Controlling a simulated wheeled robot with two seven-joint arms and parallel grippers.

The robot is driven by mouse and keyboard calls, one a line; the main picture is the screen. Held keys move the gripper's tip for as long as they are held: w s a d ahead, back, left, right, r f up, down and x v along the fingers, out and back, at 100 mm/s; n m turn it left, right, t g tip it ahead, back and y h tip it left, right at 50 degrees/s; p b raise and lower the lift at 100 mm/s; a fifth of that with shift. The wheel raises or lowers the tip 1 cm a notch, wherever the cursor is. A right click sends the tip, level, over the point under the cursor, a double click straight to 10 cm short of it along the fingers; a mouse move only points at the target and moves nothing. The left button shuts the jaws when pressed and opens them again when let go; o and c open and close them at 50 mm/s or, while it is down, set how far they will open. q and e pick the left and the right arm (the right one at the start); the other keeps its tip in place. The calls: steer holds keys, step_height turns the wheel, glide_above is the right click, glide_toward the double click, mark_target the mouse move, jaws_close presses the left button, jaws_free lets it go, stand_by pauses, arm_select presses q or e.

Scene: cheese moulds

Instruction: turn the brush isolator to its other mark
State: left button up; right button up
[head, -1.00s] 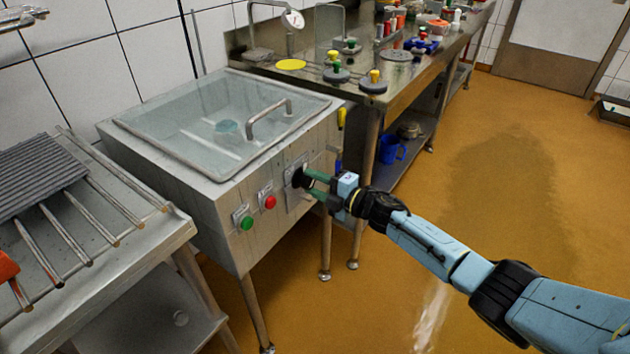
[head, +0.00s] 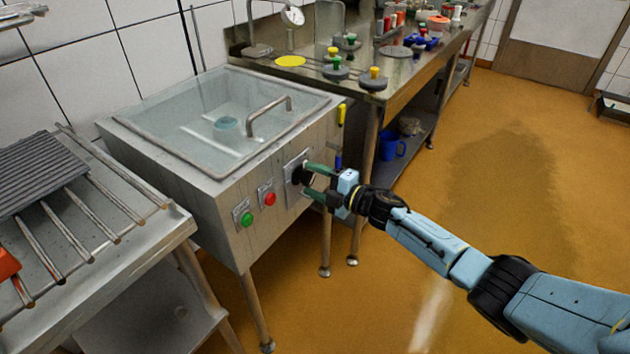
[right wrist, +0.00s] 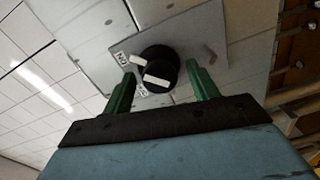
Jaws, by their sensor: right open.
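The brush isolator (head: 298,172) is a black round knob on a grey plate, on the front of the steel basin. In the right wrist view the knob (right wrist: 160,62) carries a white bar, and small marked labels sit on the plate beside it. I cannot read them clearly. My right gripper (head: 311,182) is open at the knob. Its green fingers also show in the right wrist view (right wrist: 160,84), one on each side of the knob, with gaps visible there. Whether a finger touches it is unclear.
A green button (head: 247,219) and a red button (head: 270,199) sit left of the isolator. A clear lid with a handle (head: 268,117) covers the basin. A yellow-handled tool (head: 342,115) hangs near the basin's right corner. Open floor (head: 480,190) lies to the right.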

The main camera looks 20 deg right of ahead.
steer(key=shift+s+d+r, duration=0.1)
steer(key=shift+s+d, duration=0.1)
steer(key=shift+s, duration=0.05)
steer(key=shift+p+v, duration=0.55)
steer(key=shift+v, duration=0.6)
arm_select(q)
steer(key=s+a+f+p, duration=0.1)
steer(key=s+f, duration=0.1)
steer(key=s, duration=0.6)
steer(key=shift+g+p, duration=0.4)
arm_select(e)
steer(key=v, duration=1)
steer(key=shift+s, duration=0.15)
arm_select(q)
steer(key=shift+a, duration=0.15)
arm_select(e)
steer(key=shift+d, duration=0.1)
